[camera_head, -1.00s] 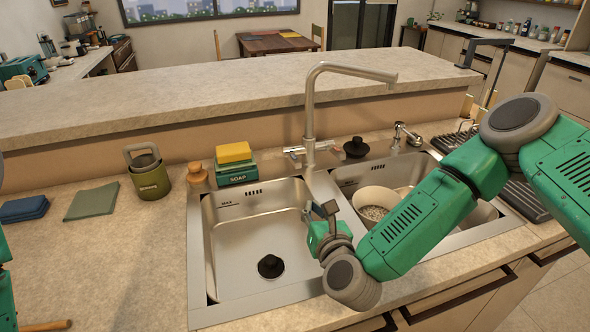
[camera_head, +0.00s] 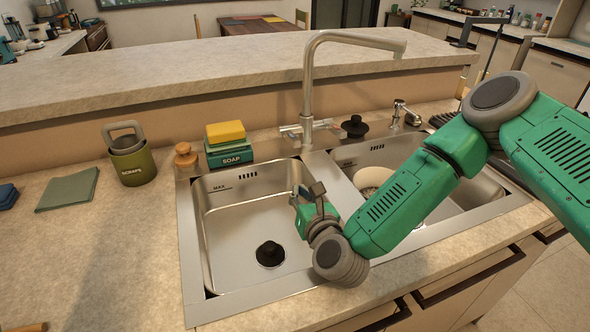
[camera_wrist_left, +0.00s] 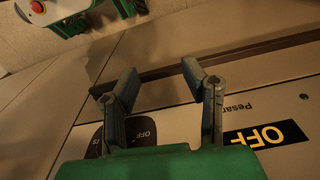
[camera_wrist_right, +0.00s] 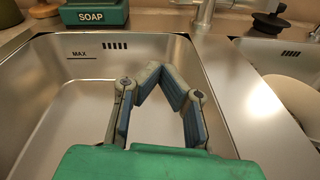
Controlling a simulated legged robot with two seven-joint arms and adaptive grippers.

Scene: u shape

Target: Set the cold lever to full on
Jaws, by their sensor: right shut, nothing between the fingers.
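The tall metal faucet (camera_head: 309,95) stands behind the double sink, with small lever handles (camera_head: 291,131) at its base. I cannot tell which handle is the cold lever or how far it is turned. My right gripper (camera_head: 310,189) is over the left basin, in front of and below the faucet base, apart from the handles. In the right wrist view its fingers (camera_wrist_right: 154,72) meet at the tips with nothing between them. My left gripper (camera_wrist_left: 160,80) shows only in the left wrist view, its fingers apart and empty, above a panel with OFF labels.
The left basin (camera_head: 235,225) holds a black plug (camera_head: 270,254); the right basin holds a pale bowl (camera_head: 372,177). Behind the sink are a soap box (camera_head: 229,153) with a yellow sponge (camera_head: 225,132) and a black knob (camera_head: 355,126). A green canister (camera_head: 132,162) stands left.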

